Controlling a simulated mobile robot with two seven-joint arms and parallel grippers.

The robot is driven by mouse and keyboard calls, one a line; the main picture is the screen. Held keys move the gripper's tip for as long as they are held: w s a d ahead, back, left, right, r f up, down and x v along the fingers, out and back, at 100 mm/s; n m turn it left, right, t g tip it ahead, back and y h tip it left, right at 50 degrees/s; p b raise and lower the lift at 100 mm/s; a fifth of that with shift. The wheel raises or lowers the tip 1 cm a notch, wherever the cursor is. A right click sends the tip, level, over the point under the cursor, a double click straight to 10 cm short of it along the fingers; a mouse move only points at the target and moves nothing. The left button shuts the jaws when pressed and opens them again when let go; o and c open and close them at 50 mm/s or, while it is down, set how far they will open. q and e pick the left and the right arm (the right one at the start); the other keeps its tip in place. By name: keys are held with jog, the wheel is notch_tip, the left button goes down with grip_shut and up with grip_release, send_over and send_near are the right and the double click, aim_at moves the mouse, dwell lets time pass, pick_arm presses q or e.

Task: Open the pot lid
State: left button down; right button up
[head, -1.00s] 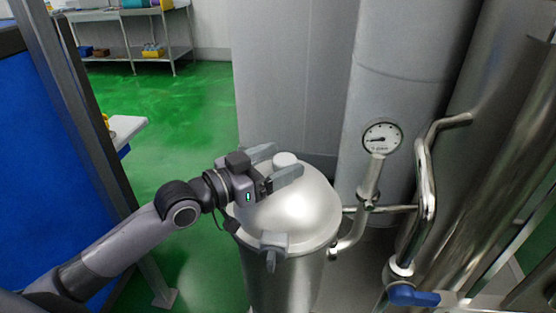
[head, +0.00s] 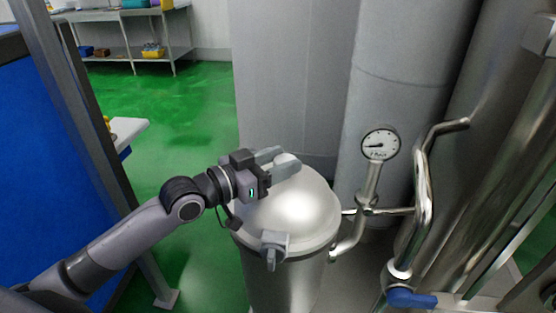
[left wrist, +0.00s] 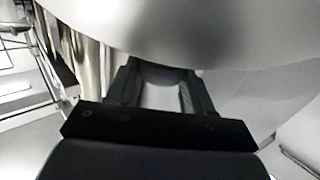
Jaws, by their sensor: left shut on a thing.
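A tall steel pot (head: 285,278) stands in the middle of the head view, with a domed metal lid (head: 300,213) on top and a latch (head: 275,243) at its front. My left gripper (head: 283,166) is shut on the lid's knob (head: 289,160) from the left; its fingers lie on both sides of the knob. In the left wrist view the fingers (left wrist: 160,92) sit around the knob (left wrist: 160,74), with the curved lid (left wrist: 200,30) filling the top. The lid appears seated on the pot. My right gripper is not in view.
A pressure gauge (head: 380,143) on a pipe and a bent steel pipe (head: 425,185) with a blue valve handle (head: 411,297) stand to the right. Large grey tanks (head: 290,75) are behind. A blue panel (head: 45,170) is on the left. Green floor is open behind my arm.

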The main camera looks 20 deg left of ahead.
pick_arm(q)
jog(key=shift+n+g+y, duration=0.4)
jog(key=shift+n+g, duration=0.3)
jog(key=w+r+p, duration=0.1)
jog(key=p, duration=0.1)
jog(key=w+r+p, duration=0.2)
jog(key=shift+a+r+p, duration=0.2)
jog(key=shift+a+p, duration=0.1)
jog(key=shift+a, duration=0.1)
jog(key=w+a+r+n+g+p, duration=0.1)
jog(key=w+r+n+g+p, duration=0.1)
jog(key=w, duration=0.4)
jog(key=shift+w+g+y+p, duration=0.3)
jog(key=shift+g+p, duration=0.2)
jog(key=shift+p, duration=0.2)
jog(key=shift+a, duration=0.1)
